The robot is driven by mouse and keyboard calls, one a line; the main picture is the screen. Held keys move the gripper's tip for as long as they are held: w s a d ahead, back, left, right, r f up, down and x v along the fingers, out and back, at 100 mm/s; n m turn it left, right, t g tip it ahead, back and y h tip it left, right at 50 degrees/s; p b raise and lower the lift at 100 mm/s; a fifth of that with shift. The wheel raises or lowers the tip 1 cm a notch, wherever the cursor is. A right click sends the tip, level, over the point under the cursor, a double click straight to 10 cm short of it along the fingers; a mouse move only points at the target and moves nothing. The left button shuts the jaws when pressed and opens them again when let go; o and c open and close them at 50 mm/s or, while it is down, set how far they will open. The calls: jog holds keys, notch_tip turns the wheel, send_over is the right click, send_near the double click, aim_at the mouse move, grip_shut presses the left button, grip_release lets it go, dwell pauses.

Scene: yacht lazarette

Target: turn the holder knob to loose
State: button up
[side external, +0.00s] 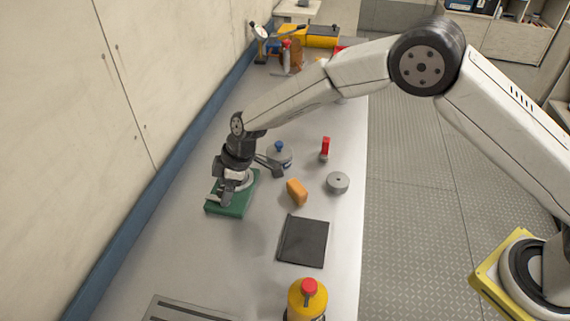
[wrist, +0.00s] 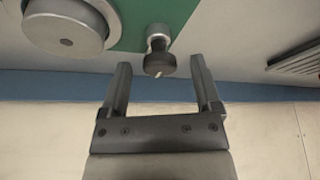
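The holder has a green base (side external: 240,206) on the bench near the blue-edged wall, under my wrist in the side view. The base also shows in the wrist view (wrist: 128,38) with a round grey disc (wrist: 66,26) beside the knob. The holder knob (wrist: 159,64) is dark, on a pale metal stem, with a small white mark on its face. My gripper (wrist: 161,67) is open, its fingertips on either side of the knob with gaps showing. In the side view my gripper (side external: 226,188) partly hides the holder, and the knob cannot be made out.
A grey pot with a blue knob (side external: 280,154), a red-topped piece (side external: 325,148), an orange block (side external: 297,192) and a grey disc (side external: 338,183) stand to the right. The wall is close on the left.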

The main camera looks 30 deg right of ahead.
jog(key=shift+r, duration=0.15)
jog(key=v, duration=0.7)
jog(key=shift+r, duration=0.2)
jog(key=shift+d, duration=0.2)
dwell(0.3)
jog(key=s+d+r+m+h, duration=0.15)
jog(key=s+d+m, duration=0.3)
jog(key=d, duration=0.45)
jog(key=s+d+r+m+h, duration=0.1)
jog(key=s+d+r+m, duration=0.15)
jog(key=s+d, duration=0.4)
jog(key=s+d+f+m+t+h, duration=0.1)
jog(key=s+d+m, duration=0.5)
jog(key=s+d, duration=0.6)
jog(key=shift+s+f+m+h, duration=0.15)
jog(key=shift+f+m+h, duration=0.1)
jog(key=shift+m+h, duration=0.1)
